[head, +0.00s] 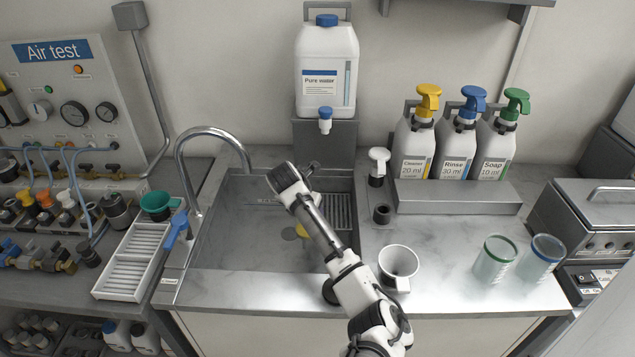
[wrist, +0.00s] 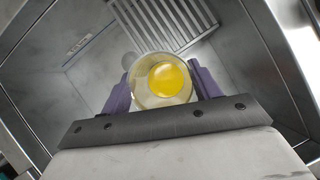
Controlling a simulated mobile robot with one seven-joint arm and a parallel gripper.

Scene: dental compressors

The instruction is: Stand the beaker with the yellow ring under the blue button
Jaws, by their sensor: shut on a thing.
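My gripper (wrist: 162,88) is shut on a clear, round beaker (wrist: 141,94), with a purple finger on each side. A yellow disc shows within its outline in the wrist view; I cannot tell whether it is liquid or part of the beaker. In the head view the gripper is mostly hidden behind my arm, over the sink (head: 240,262), where a bit of yellow shows beside the arm. A white jug marked Pure water (head: 326,68) stands behind the sink on a grey stand (head: 325,145). Its front tap has a blue button (head: 325,113).
Beakers with a green ring (head: 494,262) and a blue ring (head: 541,258) stand on the right counter. A white-rimmed cup (head: 398,266) is near my arm. Pump bottles (head: 457,145) stand behind. The faucet (head: 190,170) arches over the sink's left side.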

